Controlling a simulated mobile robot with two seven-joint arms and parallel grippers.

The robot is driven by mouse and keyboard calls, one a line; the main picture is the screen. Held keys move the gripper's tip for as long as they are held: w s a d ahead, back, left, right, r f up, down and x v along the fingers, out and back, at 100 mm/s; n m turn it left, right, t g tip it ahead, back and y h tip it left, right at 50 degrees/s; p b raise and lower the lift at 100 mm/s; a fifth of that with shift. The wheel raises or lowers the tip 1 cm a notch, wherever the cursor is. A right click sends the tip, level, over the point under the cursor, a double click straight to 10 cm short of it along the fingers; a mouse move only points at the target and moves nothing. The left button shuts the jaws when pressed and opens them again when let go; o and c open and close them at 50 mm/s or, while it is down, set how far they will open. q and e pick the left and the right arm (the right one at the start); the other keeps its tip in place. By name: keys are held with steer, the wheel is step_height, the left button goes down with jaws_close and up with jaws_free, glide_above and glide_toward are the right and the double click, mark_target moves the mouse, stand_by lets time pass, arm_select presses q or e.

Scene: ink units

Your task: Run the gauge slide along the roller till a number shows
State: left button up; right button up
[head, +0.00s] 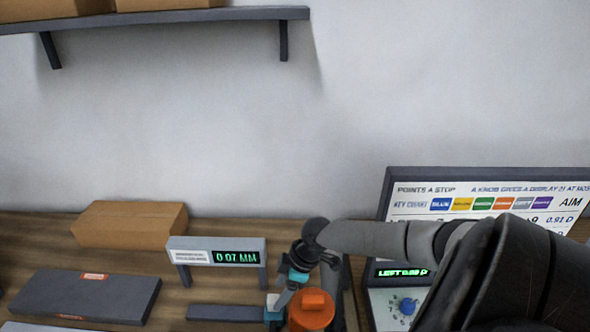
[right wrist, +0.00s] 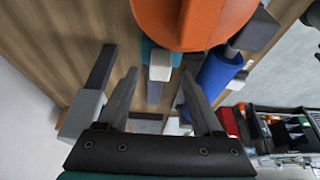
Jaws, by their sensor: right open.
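A display (head: 238,257) on a small stand reads 0.07 MM in green. My right gripper (head: 285,300) points down behind an orange rounded body (head: 312,312) with a raised tab. In the right wrist view its two fingers (right wrist: 158,76) are open, with a pale block (right wrist: 160,66) on a teal part between their tips; this looks like the gauge slide. I cannot tell whether the fingers touch it. The orange body (right wrist: 195,18) hides what lies beyond. A blue roller (right wrist: 220,70) is right of the fingers. My left gripper is out of view.
A dark bar (head: 226,312) lies below the display. A dark flat case (head: 85,297) and a brown box (head: 128,223) are at left. A board (head: 400,190) with colour keys and a panel with a blue knob (head: 407,306) stand at right. A shelf (head: 170,16) hangs above.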

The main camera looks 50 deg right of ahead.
steer(key=p+v, duration=0.1)
steer(key=v, duration=1)
steer(key=shift+p, duration=0.4)
